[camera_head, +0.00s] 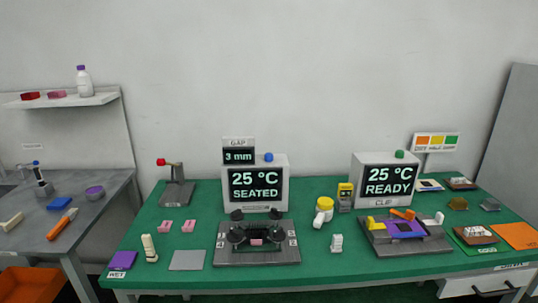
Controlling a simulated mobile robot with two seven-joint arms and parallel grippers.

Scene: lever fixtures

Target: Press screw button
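A grey box (283,181) with a screen reading "25 °C SEATED" stands at the back of the green table, with a round blue button (268,157) on top. A second grey box (357,181) reads "25 °C READY", is labelled "CLIP" and has a green button (400,154) on top. I cannot read a "screw" label on any box. A dark fixture (256,256) with black round parts and a pink piece (256,241) in its middle sits in front of the left box. Neither of my grippers is in view.
A "GAP 3 mm" display (238,150) stands behind the left box. A stand with a red knob (160,162) is to its left. A yellow-and-white object (323,212) and a grey fixture with purple and orange parts (380,242) are to the right.

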